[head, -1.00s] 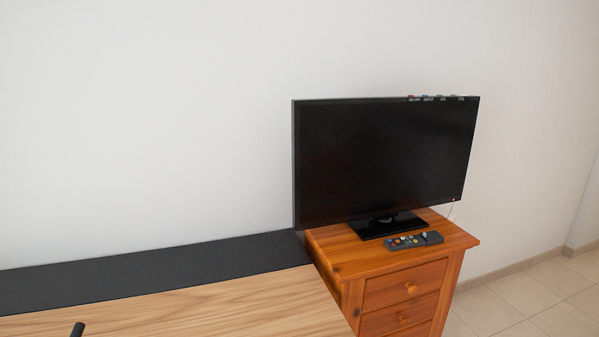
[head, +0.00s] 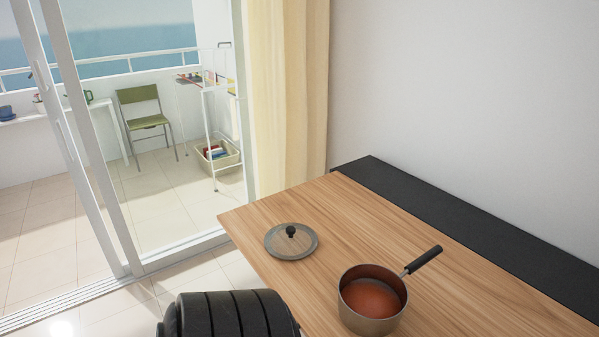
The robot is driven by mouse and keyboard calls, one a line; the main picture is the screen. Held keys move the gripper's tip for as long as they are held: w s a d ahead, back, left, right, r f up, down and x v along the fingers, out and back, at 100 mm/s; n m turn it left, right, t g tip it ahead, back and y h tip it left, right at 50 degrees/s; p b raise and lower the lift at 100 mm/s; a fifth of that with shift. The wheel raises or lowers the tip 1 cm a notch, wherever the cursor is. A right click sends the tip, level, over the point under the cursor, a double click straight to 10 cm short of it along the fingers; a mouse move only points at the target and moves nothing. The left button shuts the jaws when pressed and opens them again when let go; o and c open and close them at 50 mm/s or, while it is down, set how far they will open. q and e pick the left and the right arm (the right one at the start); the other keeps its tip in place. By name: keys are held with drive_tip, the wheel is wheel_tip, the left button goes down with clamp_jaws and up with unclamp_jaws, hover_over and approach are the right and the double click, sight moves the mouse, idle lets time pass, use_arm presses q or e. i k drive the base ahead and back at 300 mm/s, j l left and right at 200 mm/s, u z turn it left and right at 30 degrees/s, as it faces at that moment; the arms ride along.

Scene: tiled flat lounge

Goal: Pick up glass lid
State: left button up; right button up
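The glass lid (head: 276,247) is round with a grey rim and a black knob. It lies flat on the wooden table (head: 340,215) near the table's left corner. Neither of my grippers shows in the head view, so their state is hidden.
A saucepan (head: 369,309) with a reddish inside and a dark handle stands on the table to the right of the lid. A black ribbed object (head: 232,315) is at the bottom edge. A black strip (head: 480,235) runs along the wall. A sliding door (head: 85,150) opens to a balcony with a green chair (head: 143,112).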

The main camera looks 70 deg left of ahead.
sight(288, 241)
drive_tip(key=u, duration=2.3)
